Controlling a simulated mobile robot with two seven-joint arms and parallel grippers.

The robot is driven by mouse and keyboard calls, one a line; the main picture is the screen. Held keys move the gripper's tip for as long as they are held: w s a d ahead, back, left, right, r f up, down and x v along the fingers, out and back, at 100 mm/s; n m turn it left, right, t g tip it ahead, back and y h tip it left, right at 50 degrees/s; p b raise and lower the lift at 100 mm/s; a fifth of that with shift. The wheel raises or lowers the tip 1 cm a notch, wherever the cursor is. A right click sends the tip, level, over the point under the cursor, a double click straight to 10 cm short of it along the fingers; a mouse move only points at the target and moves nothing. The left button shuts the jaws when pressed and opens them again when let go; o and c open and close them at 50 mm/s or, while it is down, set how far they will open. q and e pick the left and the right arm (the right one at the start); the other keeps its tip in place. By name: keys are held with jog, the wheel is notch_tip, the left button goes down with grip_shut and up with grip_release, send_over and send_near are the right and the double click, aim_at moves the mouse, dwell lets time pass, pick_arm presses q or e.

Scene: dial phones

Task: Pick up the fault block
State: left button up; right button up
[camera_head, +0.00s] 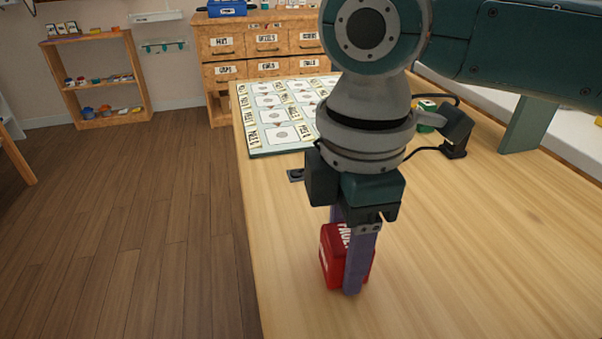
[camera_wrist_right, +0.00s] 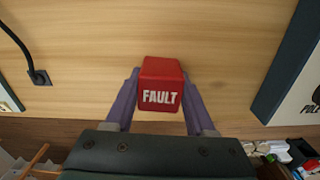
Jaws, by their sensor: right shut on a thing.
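The fault block is a red cube with white lettering. In the head view the fault block (camera_head: 333,256) is near the front left part of the wooden table, partly hidden by a finger. In the right wrist view the fault block (camera_wrist_right: 160,84) sits between the two purple fingers with the word FAULT facing the camera. My right gripper (camera_head: 350,282) points down and is shut on the block; it also shows in the right wrist view (camera_wrist_right: 159,100). I cannot tell whether the block touches the table. My left gripper is not in view.
A board with printed cards (camera_head: 275,118) lies farther back on the table (camera_head: 480,260). A green block (camera_head: 427,105) and a dark device with a cable (camera_head: 455,130) stand behind my right arm. The table's left edge is close to the block. The front right of the table is clear.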

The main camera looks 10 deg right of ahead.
grip_shut()
jog(key=shift+r, duration=0.1)
